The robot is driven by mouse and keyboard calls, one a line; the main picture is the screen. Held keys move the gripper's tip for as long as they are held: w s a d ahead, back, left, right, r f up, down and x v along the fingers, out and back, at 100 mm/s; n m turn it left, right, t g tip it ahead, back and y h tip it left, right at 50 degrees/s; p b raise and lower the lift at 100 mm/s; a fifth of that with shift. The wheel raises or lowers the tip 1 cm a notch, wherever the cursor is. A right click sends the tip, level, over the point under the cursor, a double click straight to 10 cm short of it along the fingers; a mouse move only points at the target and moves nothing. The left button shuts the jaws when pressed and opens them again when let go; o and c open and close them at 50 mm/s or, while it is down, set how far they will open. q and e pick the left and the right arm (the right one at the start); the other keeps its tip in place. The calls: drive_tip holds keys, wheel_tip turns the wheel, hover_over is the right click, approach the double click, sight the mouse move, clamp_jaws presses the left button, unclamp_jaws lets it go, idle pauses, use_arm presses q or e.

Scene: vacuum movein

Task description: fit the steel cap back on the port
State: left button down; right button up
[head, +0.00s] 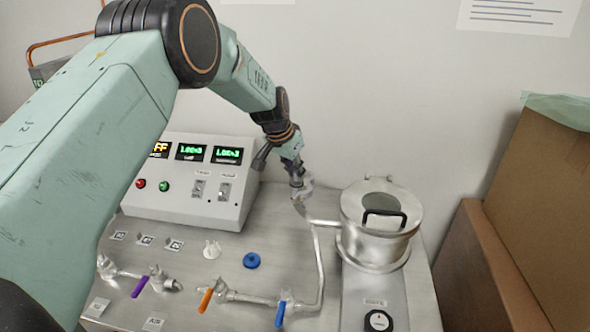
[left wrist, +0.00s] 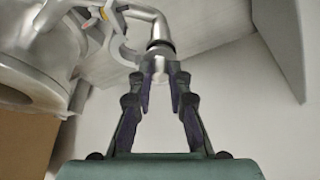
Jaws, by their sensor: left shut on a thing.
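My left gripper (head: 298,180) reaches down beside the end of the steel pipe, behind the bench's middle. In the left wrist view its two fingers (left wrist: 160,85) are shut on a small silver piece, which looks like the steel cap (left wrist: 160,66). The cap is in line with the open end of the port (left wrist: 158,32). They are touching or nearly so; I cannot tell whether the cap is seated. An open clamp ring (left wrist: 118,40) hangs beside the port. The fingers hide part of the cap. My right gripper is not in view.
The steel chamber (head: 375,240) with a black-handled lid stands right of the port. A control box (head: 195,185) with green displays is to the left. A blue ring (head: 251,260), a white part (head: 212,249) and valves with purple, orange and blue handles (head: 281,312) are in front.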

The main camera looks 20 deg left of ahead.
use_arm(q)
drive_tip(key=shift+w+f, duration=0.1)
drive_tip(key=shift+f, duration=0.4)
idle(0.4)
drive_tip(key=c, duration=1.3)
unclamp_jaws()
drive_tip(key=shift+r, duration=0.1)
drive_tip(key=shift+c, duration=0.2)
drive_tip(key=shift+o, duration=0.8)
drive_tip(key=v, duration=1.2)
